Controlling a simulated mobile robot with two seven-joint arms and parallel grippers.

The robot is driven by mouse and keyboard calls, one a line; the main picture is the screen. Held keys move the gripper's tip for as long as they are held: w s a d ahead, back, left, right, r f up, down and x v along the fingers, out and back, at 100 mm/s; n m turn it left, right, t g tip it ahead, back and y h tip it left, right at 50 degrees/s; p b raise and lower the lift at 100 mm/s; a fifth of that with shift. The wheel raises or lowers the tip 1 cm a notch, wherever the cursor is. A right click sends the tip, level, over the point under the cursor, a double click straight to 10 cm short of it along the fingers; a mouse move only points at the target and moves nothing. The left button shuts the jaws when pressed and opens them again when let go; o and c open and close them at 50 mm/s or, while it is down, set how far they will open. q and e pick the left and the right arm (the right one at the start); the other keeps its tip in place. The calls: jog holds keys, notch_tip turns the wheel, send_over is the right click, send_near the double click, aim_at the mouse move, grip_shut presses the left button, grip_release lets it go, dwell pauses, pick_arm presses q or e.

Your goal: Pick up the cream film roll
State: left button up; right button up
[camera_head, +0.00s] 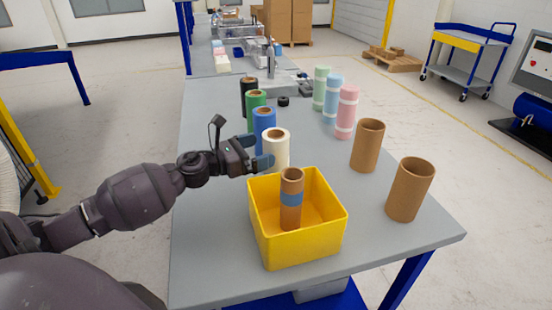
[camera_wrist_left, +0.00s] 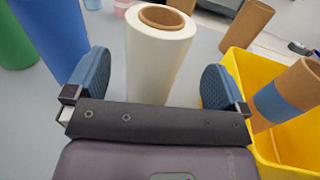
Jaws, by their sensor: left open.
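The cream film roll (camera_head: 276,147) stands upright on the grey table, behind the yellow bin, with a brown core showing at its top. In the left wrist view the cream roll (camera_wrist_left: 157,55) stands between and just beyond the two blue finger pads of my left gripper (camera_wrist_left: 159,85). The gripper is open, with a gap visible on both sides of the roll. In the head view my left gripper (camera_head: 262,153) reaches in from the left at the roll, and its fingers partly overlap the roll's side. My right gripper is not in view.
A yellow bin (camera_head: 258,218) holding a brown tube with a blue band (camera_head: 291,200) stands close in front. Blue (camera_head: 264,122), green (camera_head: 256,100) and black rolls line up behind. Two brown tubes (camera_head: 368,146) stand right, with pastel rolls (camera_head: 346,112) farther back.

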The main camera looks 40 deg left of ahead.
aim_at(275, 143)
pick_arm(q)
jog(key=shift+x, duration=2.75)
jog(key=shift+a+f, duration=0.1)
jog(key=shift+a, duration=0.05)
jog(key=c, duration=1)
jog(key=shift+c, duration=0.7)
jog(key=shift+r, duration=0.2)
